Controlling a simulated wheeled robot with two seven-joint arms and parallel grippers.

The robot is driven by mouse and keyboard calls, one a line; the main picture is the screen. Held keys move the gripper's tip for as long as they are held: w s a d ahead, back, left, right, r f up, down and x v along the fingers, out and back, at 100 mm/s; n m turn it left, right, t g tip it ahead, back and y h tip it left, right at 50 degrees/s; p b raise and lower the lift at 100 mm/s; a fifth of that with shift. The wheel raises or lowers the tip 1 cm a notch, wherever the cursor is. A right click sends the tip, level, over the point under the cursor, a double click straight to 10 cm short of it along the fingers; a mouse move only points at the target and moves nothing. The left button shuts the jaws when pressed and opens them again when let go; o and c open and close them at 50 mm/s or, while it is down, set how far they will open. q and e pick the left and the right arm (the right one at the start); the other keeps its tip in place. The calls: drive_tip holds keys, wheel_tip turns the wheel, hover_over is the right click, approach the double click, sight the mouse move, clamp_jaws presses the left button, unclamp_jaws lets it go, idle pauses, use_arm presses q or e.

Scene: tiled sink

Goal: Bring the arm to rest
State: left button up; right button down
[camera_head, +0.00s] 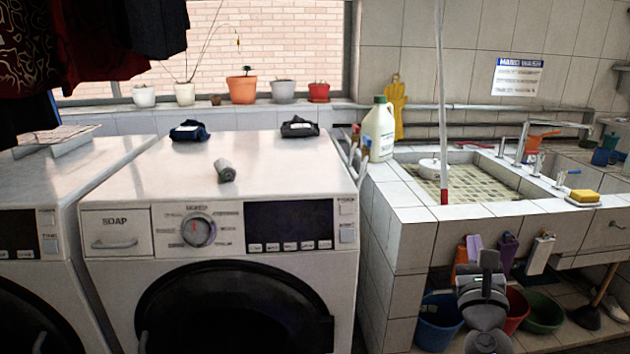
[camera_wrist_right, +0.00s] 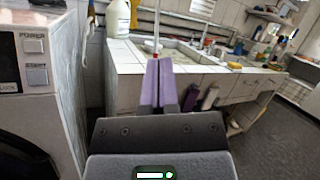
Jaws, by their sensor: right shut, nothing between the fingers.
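My right gripper (camera_head: 474,244) is in front of the tiled sink's front wall in the head view, below the basin rim. Its lavender fingers also show in the right wrist view (camera_wrist_right: 159,80), pressed together with nothing between them. They point forward toward the sink counter and look apart from it. My left gripper is not in view.
The tiled sink (camera_head: 415,215) is at the right, with a white detergent bottle (camera_head: 379,130) at its left end. A white washing machine (camera_head: 160,270) stands left of it. Buckets, including a blue bucket (camera_head: 438,322), and hanging bottles are under the sink.

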drive_tip(key=s+a+f+m+g+y, duration=0.1)
drive_tip(key=s+f+m+g+y, duration=0.2)
drive_tip(key=f+m, duration=1.15)
drive_tip(key=s+a+f+m+g+y, duration=0.1)
drive_tip(key=s+f+m+g, duration=0.2)
drive_tip(key=f+m+g, duration=1.1)
drive_tip(key=s+f+m+t, duration=0.4)
drive_tip(key=s+f+m, duration=0.3)
drive_tip(key=s, duration=0.5)
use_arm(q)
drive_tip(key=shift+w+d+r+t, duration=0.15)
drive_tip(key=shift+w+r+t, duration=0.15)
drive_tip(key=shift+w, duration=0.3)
use_arm(e)
drive_tip(key=s+a+f+g, duration=0.1)
drive_tip(key=s+f+g, duration=0.2)
drive_tip(key=s, duration=0.9)
drive_tip(key=s+a+f+n+g, duration=0.1)
drive_tip(key=s+f+g, duration=0.2)
drive_tip(key=s, duration=1)
drive_tip(key=s+a+f+g, duration=0.1)
drive_tip(key=s+f+g, duration=0.2)
drive_tip(key=s+f, duration=0.4)
drive_tip(key=s, duration=0.6)
drive_tip(key=shift+a+f+y, duration=0.15)
drive_tip(key=shift+a+y, duration=0.15)
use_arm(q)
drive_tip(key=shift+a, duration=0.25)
